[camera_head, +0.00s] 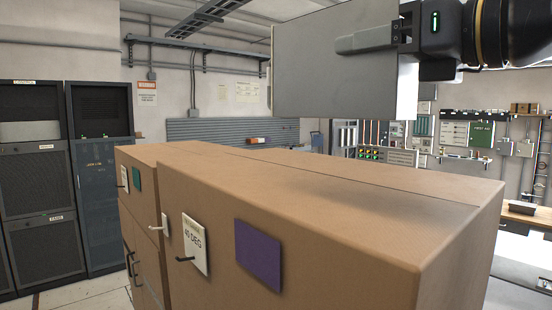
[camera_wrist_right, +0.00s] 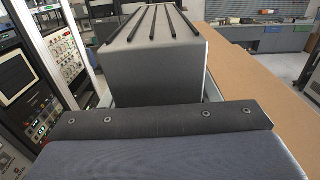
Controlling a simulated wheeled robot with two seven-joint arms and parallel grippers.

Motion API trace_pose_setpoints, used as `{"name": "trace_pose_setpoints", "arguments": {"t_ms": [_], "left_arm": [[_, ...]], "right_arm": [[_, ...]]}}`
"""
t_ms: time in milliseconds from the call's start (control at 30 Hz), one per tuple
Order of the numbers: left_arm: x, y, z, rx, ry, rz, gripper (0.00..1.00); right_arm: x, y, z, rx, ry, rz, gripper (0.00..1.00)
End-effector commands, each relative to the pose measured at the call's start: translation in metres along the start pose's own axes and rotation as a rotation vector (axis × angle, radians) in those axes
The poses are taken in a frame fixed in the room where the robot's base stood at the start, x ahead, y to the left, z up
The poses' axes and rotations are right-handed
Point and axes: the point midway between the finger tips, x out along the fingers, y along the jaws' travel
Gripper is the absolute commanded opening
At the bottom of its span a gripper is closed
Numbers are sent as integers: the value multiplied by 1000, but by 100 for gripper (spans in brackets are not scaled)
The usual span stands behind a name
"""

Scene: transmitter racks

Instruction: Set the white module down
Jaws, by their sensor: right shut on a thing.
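The module (camera_head: 320,80) is a large box with a plain grey broad face and a paler narrow side at its right. It hangs upright at the top of the head view, and its lower edge appears above the far part of the brown cabinet top. My right gripper (camera_head: 370,38) comes in from the upper right, shut on the module, with one finger flat against the grey face. The other finger is hidden. In the right wrist view a grey block with dark strips (camera_wrist_right: 150,55) fills the middle; I cannot tell whether it is the module or my finger. My left gripper is out of view.
The brown cabinet (camera_head: 340,235) has a broad, clear top and carries signs and a purple panel (camera_head: 258,255) on its front. Black racks (camera_head: 100,170) stand at the left. A rack of instruments (camera_wrist_right: 60,60) stands left in the right wrist view.

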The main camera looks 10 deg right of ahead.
Motion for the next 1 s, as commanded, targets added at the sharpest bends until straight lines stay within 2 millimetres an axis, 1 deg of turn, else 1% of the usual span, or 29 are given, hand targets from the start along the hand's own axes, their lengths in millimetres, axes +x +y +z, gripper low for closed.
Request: {"name": "trace_pose_setpoints", "arguments": {"t_ms": [33, 67, 167, 500, 600, 800, 1000], "left_arm": [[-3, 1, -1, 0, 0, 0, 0], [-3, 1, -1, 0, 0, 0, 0], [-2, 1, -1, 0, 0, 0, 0], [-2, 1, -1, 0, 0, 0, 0], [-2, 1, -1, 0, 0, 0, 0], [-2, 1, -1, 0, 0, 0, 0], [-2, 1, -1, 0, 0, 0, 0]], "right_arm": [[-3, -3, 4, 0, -6, -14, 0], [-2, -5, 4, 0, -5, -19, 0], [9, -12, -4, 1, -2, -25, 0], [74, -43, -36, 2, -3, -22, 0], [86, -50, -53, 1, -1, -25, 0], [105, -58, -77, 1, -5, -23, 0], [113, -61, -86, 0, -7, -21, 0]]}}
